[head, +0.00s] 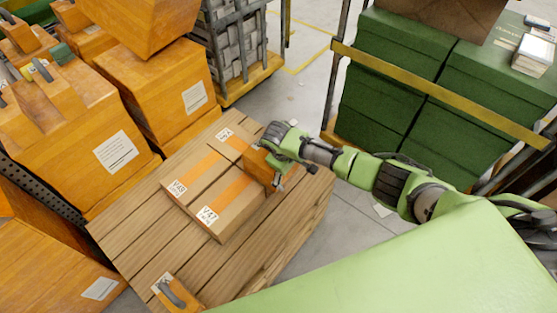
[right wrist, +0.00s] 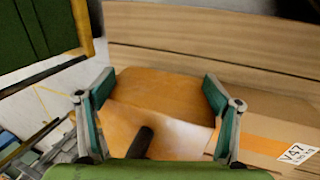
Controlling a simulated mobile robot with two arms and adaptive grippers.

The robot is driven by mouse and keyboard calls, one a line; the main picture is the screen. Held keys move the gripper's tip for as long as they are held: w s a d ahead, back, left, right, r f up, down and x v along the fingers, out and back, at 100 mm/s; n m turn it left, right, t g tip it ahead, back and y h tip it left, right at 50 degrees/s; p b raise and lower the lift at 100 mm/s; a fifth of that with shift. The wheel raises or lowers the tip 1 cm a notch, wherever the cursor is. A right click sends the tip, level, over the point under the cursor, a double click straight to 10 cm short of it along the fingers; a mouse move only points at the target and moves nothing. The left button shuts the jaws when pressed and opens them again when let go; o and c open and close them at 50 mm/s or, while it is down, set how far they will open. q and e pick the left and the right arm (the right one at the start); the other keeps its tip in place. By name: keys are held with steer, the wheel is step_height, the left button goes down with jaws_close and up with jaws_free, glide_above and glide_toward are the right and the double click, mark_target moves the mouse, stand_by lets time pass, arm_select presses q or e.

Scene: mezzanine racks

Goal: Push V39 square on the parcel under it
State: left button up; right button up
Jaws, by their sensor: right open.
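Flat brown cardboard parcels with orange tape lie together on a slatted wooden pallet (head: 130,235) in the head view. Their labels seem to read V47 (head: 208,215), V48 (head: 178,187) and V42 (head: 225,136); no label clearly reads V39. A small orange box (head: 257,168) is at the right end of the parcels, partly behind my right gripper (head: 280,155). In the right wrist view my right gripper (right wrist: 160,110) is open, its fingers on either side of the orange box (right wrist: 160,85). I cannot tell whether they touch it. My left gripper is out of view.
Orange cases with handles (head: 60,120) are stacked at the left. Another orange case (head: 180,293) is at the pallet's near edge. Green boxes (head: 385,90) fill a rack with a yellow beam (head: 440,95) at the right. Bare slats lie left of the parcels.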

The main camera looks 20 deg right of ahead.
steer(key=shift+w+a+b, duration=0.4)
steer(key=shift+w, duration=0.25)
steer(key=shift+w+a+b, duration=0.25)
steer(key=shift+w+b, duration=0.1)
steer(key=shift+w, duration=0.1)
steer(key=shift+w+a+b, duration=0.4)
steer(key=shift+w+b, duration=0.1)
steer(key=shift+w, duration=0.1)
stand_by(0.8)
